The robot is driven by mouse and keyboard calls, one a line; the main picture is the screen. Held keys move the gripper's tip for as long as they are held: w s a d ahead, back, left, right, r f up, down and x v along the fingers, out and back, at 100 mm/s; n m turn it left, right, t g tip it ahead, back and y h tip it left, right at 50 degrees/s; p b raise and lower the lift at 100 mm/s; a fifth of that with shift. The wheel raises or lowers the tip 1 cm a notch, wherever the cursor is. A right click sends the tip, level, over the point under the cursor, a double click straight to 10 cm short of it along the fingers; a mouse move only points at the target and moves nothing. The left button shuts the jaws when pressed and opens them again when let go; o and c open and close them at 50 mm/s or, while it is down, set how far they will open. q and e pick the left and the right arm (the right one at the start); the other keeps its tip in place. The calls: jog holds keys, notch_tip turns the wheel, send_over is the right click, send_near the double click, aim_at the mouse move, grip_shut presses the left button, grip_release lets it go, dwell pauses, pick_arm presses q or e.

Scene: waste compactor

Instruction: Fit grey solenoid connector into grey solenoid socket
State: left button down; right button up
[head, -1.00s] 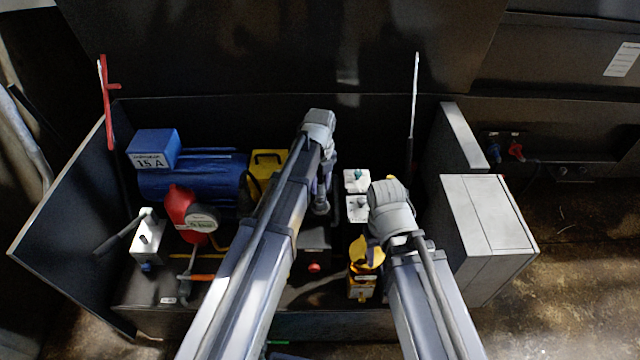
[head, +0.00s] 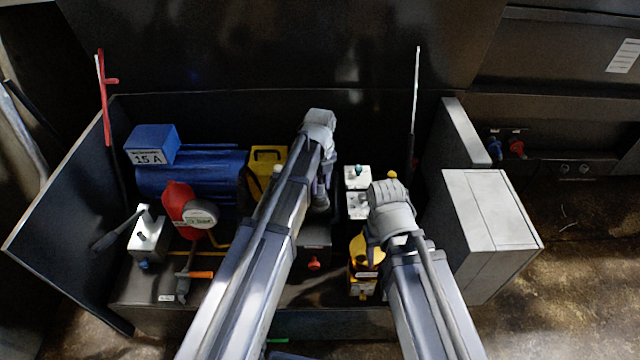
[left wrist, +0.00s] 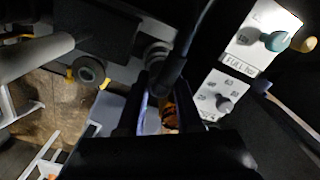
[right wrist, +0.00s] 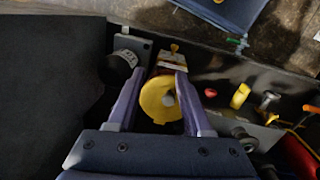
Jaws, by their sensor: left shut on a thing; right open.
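My left gripper (left wrist: 156,118) is shut on a dark grey connector (left wrist: 173,78) with a black cable running up from it. The fingers and shadow hide much of the connector. In the head view the left gripper (head: 321,197) points down beside the white control boxes. The grey solenoid socket cannot be made out with certainty; a ribbed round fitting (left wrist: 157,54) sits just beyond the connector in the left wrist view. I cannot tell whether they touch. My right gripper (right wrist: 158,100) is open above a yellow round-topped part (right wrist: 156,98); its fingers stand either side of it in the picture.
White boxes with knobs (head: 357,177) stand right of the left gripper. A blue motor (head: 190,175), red gauge bottle (head: 178,203) and lever valve (head: 149,238) lie to the left. The yellow part (head: 360,250) is by the right arm. Dark panels and a grey cabinet (head: 490,215) enclose the space.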

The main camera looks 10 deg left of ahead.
dwell(0.3)
pick_arm(q)
jog(key=c, duration=0.5)
grip_release()
jog(key=shift+c, duration=0.4)
notch_tip(320, 180, up, 7)
jog(key=p, duration=0.7)
